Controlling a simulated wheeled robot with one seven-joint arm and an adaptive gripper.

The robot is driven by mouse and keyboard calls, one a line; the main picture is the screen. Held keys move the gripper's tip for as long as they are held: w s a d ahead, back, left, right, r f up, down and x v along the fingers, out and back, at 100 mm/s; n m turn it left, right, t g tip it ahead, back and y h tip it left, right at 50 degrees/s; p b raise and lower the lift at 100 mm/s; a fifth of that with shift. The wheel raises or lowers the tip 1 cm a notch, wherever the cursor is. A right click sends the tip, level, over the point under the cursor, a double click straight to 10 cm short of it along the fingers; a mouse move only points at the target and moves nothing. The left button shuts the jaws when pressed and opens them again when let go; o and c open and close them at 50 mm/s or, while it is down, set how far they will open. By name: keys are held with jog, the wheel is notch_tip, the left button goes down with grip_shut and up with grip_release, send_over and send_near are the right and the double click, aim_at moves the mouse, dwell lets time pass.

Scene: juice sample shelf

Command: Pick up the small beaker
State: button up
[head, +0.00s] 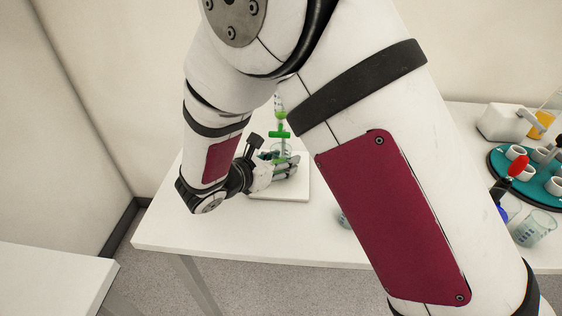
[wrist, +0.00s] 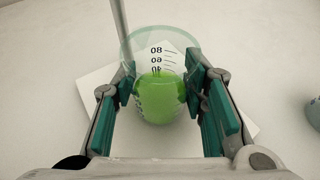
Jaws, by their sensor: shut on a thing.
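The small beaker (wrist: 160,92) is clear glass with dark volume marks and green liquid in its lower part. In the wrist view it stands between the teal pads of my gripper (wrist: 160,88), which is shut on its sides. In the head view my gripper (head: 288,168) reaches over the white square base (head: 295,190), and the beaker is mostly hidden behind the fingers. A thin stand rod (wrist: 120,32) rises behind the beaker. Whether the beaker still rests on the base cannot be told.
Above the beaker is a green-fitted burette (head: 280,125), partly hidden by my arm. At right are a teal round rack (head: 535,181) with white cups, a glass beaker (head: 534,228) and a white device (head: 502,122). Another glass (head: 343,219) is partly hidden by my arm. The table's front left (head: 190,230) is clear.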

aim_at(279, 151)
jog(key=shift+r, duration=0.5)
notch_tip(279, 151, up, 2)
jog(key=shift+r, duration=0.2)
jog(key=s, duration=1)
jog(key=s+r, duration=0.1)
jog(key=s, duration=0.5)
jog(key=shift+a, duration=0.2)
